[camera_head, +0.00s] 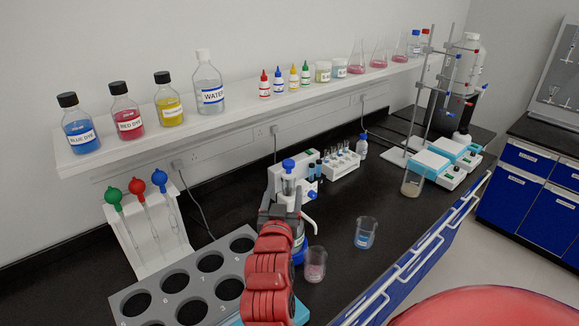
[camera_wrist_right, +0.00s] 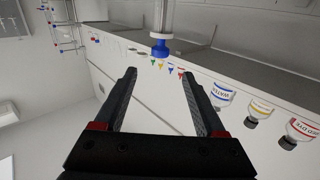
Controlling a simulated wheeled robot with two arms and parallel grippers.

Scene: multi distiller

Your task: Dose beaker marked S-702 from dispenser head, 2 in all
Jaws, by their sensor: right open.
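The dispenser head (camera_head: 288,166) is a clear tube with a blue top knob, standing behind my right gripper (camera_head: 284,204). In the right wrist view, my right gripper (camera_wrist_right: 160,82) is open and empty. A clear tube with a blue end (camera_wrist_right: 160,46) shows beyond and between its fingers, apart from them. A beaker with pink contents (camera_head: 315,266) stands just right of the dispenser. A beaker with blue contents (camera_head: 366,233) stands farther right. A third beaker with pale contents (camera_head: 412,183) stands by the rod stand. I cannot read S-702 on any beaker. My left gripper is not in view.
A grey rack with round holes (camera_head: 190,283) fills the near left. A pipette stand (camera_head: 150,235) stands behind it. Dye bottles and flasks line the white shelf (camera_head: 235,122). A small tube rack (camera_head: 341,165) is behind the dispenser. Black bench around the blue-filled beaker is clear.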

